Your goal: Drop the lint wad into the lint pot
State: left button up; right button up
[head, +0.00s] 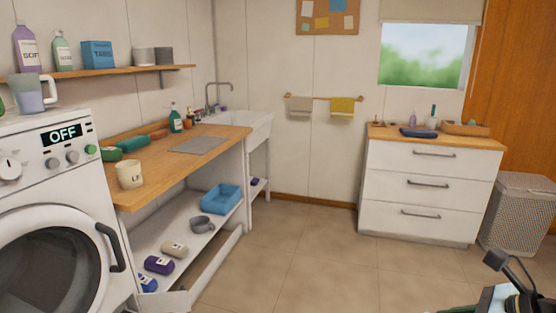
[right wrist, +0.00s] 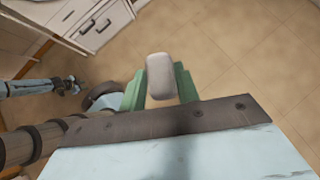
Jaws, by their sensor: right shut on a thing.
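A pale grey-white wad (right wrist: 161,76), which I take for the lint wad, is held between the green fingers of my right gripper (right wrist: 160,88) in the right wrist view. Floor tiles lie behind it. In the head view, only part of my right arm shows at the bottom right corner; the wad does not show there. A cream pot (head: 130,174) with dark lettering, likely the lint pot, stands upright on the near end of the wooden counter. Its inside is hidden. A small light-blue arm, likely my left, shows in the right wrist view; its jaws are too small to read.
The wooden counter (head: 164,185) also holds green and red items and a grey mat (head: 198,145). The washing machine (head: 52,225) stands at its left. Open floor lies before the white drawers (head: 418,205).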

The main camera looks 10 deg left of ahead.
aim_at(134, 184)
jog(key=u, duration=0.05)
jog(key=i, duration=1.5)
jog(key=u, duration=0.95)
jog(key=i, duration=0.95)
jog(key=u, duration=1.1)
